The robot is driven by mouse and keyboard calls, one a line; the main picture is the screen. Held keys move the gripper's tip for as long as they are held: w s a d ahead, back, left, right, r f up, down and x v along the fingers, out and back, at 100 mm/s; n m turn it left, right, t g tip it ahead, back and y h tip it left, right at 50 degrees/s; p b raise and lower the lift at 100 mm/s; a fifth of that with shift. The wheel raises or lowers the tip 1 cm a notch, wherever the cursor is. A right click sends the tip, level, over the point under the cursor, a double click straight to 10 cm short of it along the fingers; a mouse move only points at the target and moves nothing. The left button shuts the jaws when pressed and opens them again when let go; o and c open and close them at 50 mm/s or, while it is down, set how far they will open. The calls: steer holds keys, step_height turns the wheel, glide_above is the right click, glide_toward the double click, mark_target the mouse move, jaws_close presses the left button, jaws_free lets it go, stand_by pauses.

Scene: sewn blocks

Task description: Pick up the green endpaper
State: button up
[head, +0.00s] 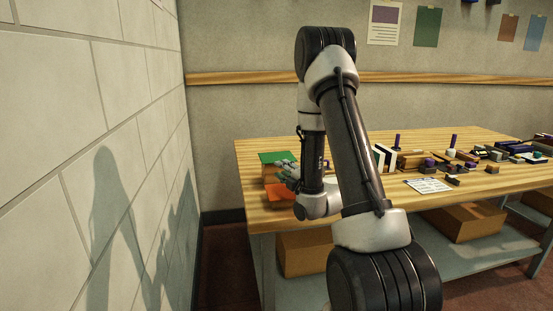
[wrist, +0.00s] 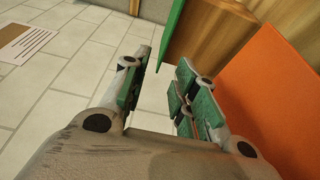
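The green endpaper (head: 275,157) lies flat near the left end of the wooden table in the head view. It seems to rest on a wooden block or stack. In the wrist view a narrow strip of the green endpaper (wrist: 173,30) shows just beyond the fingertips. My gripper (head: 287,170) is close beside its near right edge in the head view. In the wrist view my gripper (wrist: 163,65) is open, with a gap between its green-padded fingers and nothing between them. I cannot tell whether a finger touches the paper.
An orange sheet (head: 281,194) lies just in front of the green one; it fills the right of the wrist view (wrist: 270,90). Blocks, books and a white paper (head: 428,186) cover the table (head: 345,213) to the right. A block wall (head: 75,130) stands at left.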

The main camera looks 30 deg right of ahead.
mark_target(277, 157)
steer(key=w, duration=0.6)
steer(key=shift+d+f, duration=0.15)
steer(key=shift+f, duration=0.05)
jaws_close()
